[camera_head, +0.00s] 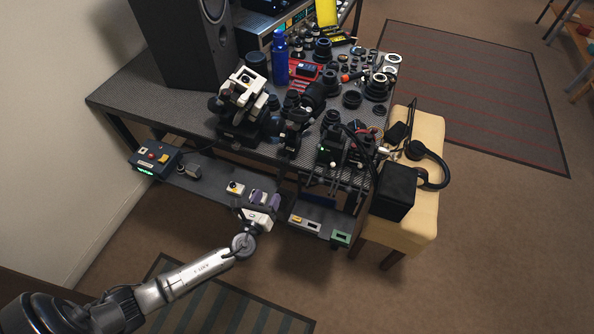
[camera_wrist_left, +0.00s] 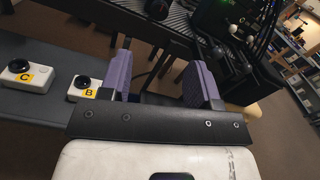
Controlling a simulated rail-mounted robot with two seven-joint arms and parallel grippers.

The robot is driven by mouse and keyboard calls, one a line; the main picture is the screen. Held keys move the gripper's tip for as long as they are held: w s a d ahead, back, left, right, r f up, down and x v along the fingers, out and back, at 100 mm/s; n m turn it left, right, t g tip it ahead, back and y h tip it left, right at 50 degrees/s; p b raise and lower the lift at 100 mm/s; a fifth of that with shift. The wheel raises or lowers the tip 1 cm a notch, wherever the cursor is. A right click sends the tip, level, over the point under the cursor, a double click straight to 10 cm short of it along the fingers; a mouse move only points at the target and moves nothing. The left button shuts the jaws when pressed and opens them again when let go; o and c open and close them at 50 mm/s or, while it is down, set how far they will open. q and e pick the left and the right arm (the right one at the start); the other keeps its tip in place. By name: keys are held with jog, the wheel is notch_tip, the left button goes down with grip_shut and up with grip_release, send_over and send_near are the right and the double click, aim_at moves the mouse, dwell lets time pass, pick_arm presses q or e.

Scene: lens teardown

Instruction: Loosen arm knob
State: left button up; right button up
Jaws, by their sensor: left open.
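My left gripper (camera_head: 262,198) is open, its purple fingers over the low grey shelf in front of the workbench. In the left wrist view the two purple fingers (camera_wrist_left: 160,82) stand apart with nothing clearly between them. A white box marked B with a black round knob (camera_wrist_left: 82,82) lies just left of the left finger. Another white box marked C with a black knob (camera_wrist_left: 20,65) lies farther left. A dark device with small pale knobs (camera_wrist_left: 233,28) stands beyond the right finger; it shows as a black rig (camera_head: 332,155) in the head view. I cannot tell which knob is the arm knob.
The workbench (camera_head: 150,95) carries several black lens parts, a blue bottle (camera_head: 281,62) and a white-and-black instrument (camera_head: 243,88). A control box (camera_head: 155,160) sits at the shelf's left end. A tan stool (camera_head: 428,130) holds headphones and a black box. Open floor lies in front.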

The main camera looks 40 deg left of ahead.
aim_at(283, 164)
pick_arm(q)
jog(key=b+x, duration=0.2)
jog(key=x, duration=1.1)
jog(key=shift+a+r, duration=0.1)
jog(key=c, duration=0.9)
